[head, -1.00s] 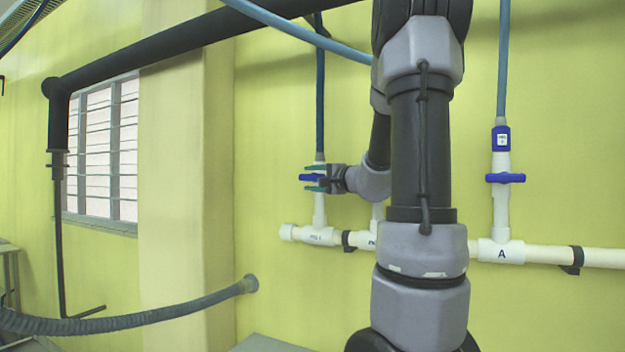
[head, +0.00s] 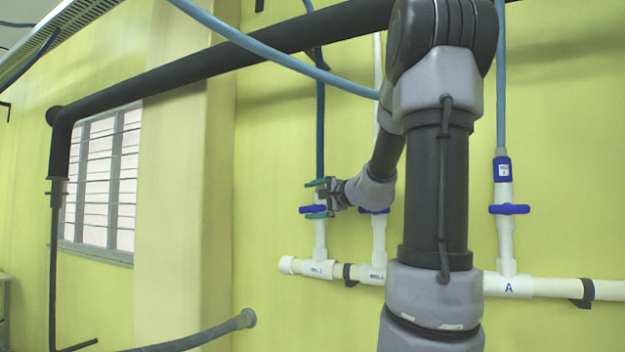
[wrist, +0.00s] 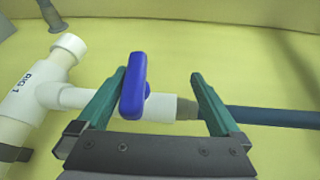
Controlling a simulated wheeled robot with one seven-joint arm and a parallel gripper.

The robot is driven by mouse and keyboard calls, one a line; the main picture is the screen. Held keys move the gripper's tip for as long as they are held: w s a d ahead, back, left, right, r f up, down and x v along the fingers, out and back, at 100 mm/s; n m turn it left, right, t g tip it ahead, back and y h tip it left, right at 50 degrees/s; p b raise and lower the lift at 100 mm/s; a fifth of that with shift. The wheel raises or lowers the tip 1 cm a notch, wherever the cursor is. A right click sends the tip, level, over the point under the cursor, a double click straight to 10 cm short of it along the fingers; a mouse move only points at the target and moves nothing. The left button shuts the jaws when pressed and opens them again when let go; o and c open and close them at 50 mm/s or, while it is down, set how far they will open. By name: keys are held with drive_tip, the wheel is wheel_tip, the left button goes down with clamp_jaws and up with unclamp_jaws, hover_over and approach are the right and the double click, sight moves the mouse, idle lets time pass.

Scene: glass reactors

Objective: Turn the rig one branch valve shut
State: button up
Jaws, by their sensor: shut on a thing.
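The rig one branch valve has a blue handle (head: 311,209) on a white vertical pipe, above the tee marked RIG 1 (head: 318,269) in the head view. In the wrist view the blue handle (wrist: 133,86) lies across the white pipe, against the left green finger. My gripper (head: 319,198) is at this handle, one finger above it and one near its level. In the wrist view my gripper (wrist: 163,88) has its fingers on either side of the valve body, with a wide gap right of the handle. The handle's far end is partly hidden.
A second blue valve handle (head: 374,211) stands close to the right of my gripper, partly hidden by my wrist. Another valve (head: 508,209) sits above tee A. A dark blue hose (head: 320,120) rises above the rig one valve. A black pipe (head: 230,55) crosses overhead.

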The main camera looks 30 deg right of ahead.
drive_tip(key=shift+n+t+y, duration=0.3)
drive_tip(key=shift+t, duration=0.3)
drive_tip(key=r, duration=0.7)
drive_tip(key=shift+w+r, duration=0.25)
drive_tip(key=shift+g, duration=0.5)
drive_tip(key=f, duration=0.4)
drive_tip(key=s+f, duration=0.1)
drive_tip(key=f, duration=0.1)
drive_tip(key=shift+a+f, duration=0.1)
drive_tip(key=shift+a, duration=0.25)
drive_tip(key=f+v, duration=0.1)
drive_tip(key=v, duration=1.1)
drive_tip(key=shift+s+r, duration=0.35)
drive_tip(key=shift+s, duration=0.1)
